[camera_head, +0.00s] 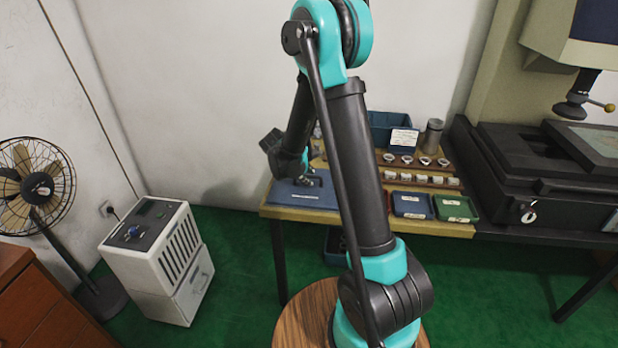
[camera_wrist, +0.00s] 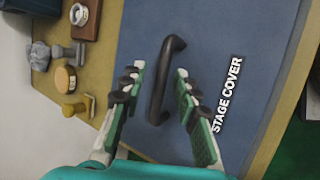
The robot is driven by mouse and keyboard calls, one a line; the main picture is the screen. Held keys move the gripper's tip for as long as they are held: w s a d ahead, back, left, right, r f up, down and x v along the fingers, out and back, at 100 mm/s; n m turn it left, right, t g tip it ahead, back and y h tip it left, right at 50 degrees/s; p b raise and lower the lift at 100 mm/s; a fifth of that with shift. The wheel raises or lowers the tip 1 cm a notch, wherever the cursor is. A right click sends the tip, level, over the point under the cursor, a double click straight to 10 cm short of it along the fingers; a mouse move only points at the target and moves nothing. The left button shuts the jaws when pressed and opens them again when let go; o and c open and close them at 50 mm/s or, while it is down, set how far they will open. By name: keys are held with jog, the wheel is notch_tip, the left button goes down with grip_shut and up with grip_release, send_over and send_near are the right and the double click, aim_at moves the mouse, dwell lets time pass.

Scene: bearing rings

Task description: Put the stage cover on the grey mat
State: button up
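The stage cover (camera_head: 290,196) is a flat blue panel lying on the left end of the table. In the wrist view the stage cover (camera_wrist: 210,40) shows a white-lettered "STAGE COVER" label and a black bar handle (camera_wrist: 157,100). My gripper (camera_head: 312,181) is over the cover, partly hidden by my arm in the head view. In the wrist view my gripper (camera_wrist: 160,71) is open, with one finger on each side of the handle and a gap to both. I cannot tell how far down the fingers reach. I cannot make out a grey mat in either view.
Blue tray (camera_head: 411,204) and green tray (camera_head: 455,208) sit at the table's front, with racks of small parts (camera_head: 415,160) behind. A dark machine base (camera_head: 530,160) stands to the right. Small brass and grey parts (camera_wrist: 66,80) lie beside the cover.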

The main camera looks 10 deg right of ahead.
jog(key=v, duration=1.1)
jog(key=s+d+f+m+y, duration=0.1)
jog(key=s+d+m+y, duration=0.1)
jog(key=s, duration=0.6)
jog(key=s+d+f+m+y, duration=0.1)
jog(key=s+d+m, duration=0.3)
jog(key=s, duration=0.5)
jog(key=s+d+f+m+y, duration=0.2)
jog(key=s+d+m, duration=0.1)
jog(key=s+m, duration=0.4)
jog(key=shift+s+d+y, duration=0.2)
jog(key=shift+s+y, duration=0.1)
jog(key=shift+s, duration=0.8)
